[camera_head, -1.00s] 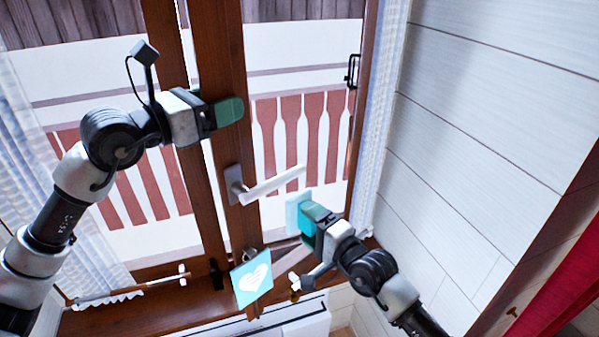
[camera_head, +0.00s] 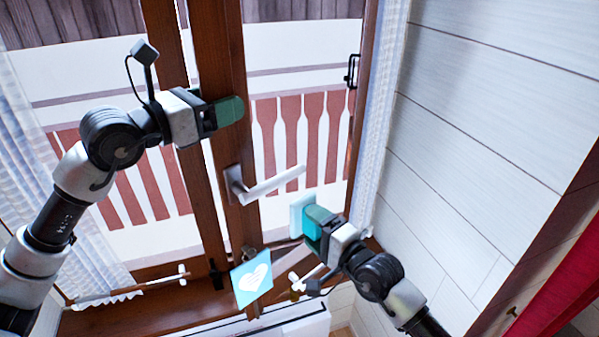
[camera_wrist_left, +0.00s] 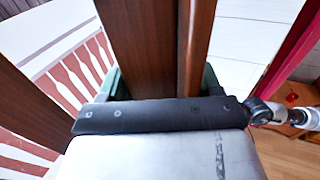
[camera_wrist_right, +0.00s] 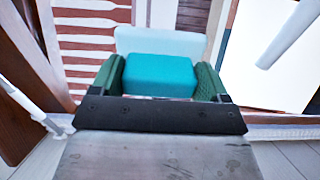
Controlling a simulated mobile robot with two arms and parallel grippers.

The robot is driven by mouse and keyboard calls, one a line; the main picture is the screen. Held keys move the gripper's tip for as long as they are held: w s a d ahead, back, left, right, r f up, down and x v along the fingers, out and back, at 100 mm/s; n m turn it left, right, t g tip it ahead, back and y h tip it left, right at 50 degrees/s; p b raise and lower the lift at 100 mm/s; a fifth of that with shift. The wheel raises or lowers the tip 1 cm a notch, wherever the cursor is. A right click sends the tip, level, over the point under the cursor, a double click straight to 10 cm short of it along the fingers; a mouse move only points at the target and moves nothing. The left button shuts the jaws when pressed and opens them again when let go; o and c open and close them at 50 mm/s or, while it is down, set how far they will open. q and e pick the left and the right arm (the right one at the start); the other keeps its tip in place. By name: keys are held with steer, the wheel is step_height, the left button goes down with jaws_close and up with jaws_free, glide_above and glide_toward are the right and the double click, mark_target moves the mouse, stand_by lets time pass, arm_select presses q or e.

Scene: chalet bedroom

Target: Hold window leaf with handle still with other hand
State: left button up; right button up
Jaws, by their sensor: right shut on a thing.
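The window leaf with the handle (camera_head: 231,150) has a brown wooden frame and a pale lever handle (camera_head: 272,186) pointing right. My left gripper (camera_head: 228,110) is at its upright, above the handle. In the left wrist view, the wooden upright (camera_wrist_left: 140,50) stands between its spread green fingers; contact is not clear. My right gripper (camera_head: 312,221) is shut on a teal block with a pale blue face (camera_wrist_right: 160,76), a sponge by its look. It is in front of the glass, below and right of the handle; whether it touches the glass cannot be told.
A card with a white heart (camera_head: 252,278) is below the handle near the sill. White curtains (camera_head: 40,190) hang at both sides. A white panelled wall (camera_head: 480,130) is at the right, with red cloth (camera_head: 570,280) at the edge.

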arm_select(q)
steer(key=o, duration=0.4)
steer(key=shift+d, duration=0.15)
arm_select(e)
steer(key=shift+d, duration=0.15)
steer(key=shift+f+b, duration=0.3)
steer(key=shift+f, duration=0.05)
arm_select(q)
steer(key=b+v, duration=0.5)
steer(key=v, duration=0.4)
arm_select(e)
step_height(320, 180, down, 5)
steer(key=shift+f, duration=0.15)
